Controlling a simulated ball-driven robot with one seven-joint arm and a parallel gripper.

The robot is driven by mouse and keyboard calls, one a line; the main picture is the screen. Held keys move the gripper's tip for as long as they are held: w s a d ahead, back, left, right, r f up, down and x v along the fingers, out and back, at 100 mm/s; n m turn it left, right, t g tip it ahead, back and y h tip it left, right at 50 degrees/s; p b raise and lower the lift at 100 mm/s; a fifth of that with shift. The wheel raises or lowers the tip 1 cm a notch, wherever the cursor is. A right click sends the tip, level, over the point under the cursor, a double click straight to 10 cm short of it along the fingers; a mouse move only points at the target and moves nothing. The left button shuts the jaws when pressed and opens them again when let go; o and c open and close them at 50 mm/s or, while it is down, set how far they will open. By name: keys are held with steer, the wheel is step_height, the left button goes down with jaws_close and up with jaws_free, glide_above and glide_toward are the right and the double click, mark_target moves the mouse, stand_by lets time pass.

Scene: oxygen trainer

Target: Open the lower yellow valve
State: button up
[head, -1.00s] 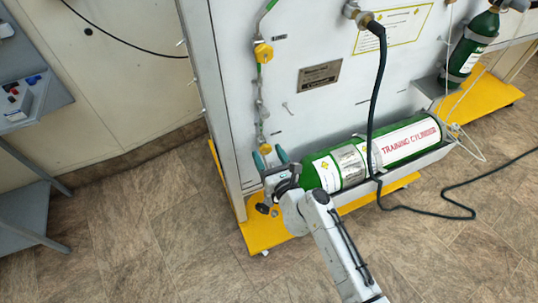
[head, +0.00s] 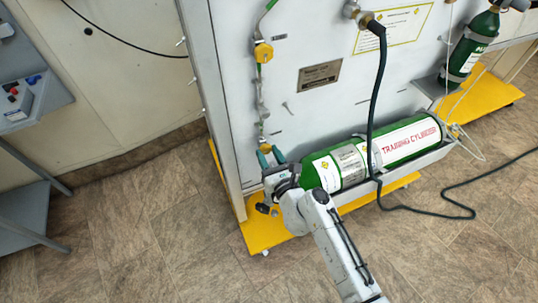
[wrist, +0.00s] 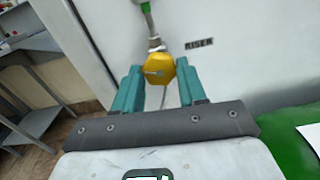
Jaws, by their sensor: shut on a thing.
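The lower yellow valve (wrist: 158,71) is a yellow knob with a small pale mark on its face, on the pipe low on the white panel. In the head view my gripper (head: 271,155) is at the bottom of the pipe, left of the green cylinder.
An upper yellow valve (head: 263,52) is higher on the same pipe. A green training cylinder (head: 375,153) lies in a tray close to my arm's right. A black hose (head: 378,95) hangs over it to the floor. A grey shelf (head: 25,215) stands left, with open floor between.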

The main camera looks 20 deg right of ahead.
steer(key=shift+n, duration=2.8)
steer(key=o, duration=1.1)
steer(key=shift+c, duration=0.2)
steer(key=s+b, duration=0.1)
steer(key=s, duration=0.9)
steer(key=shift+s, duration=0.4)
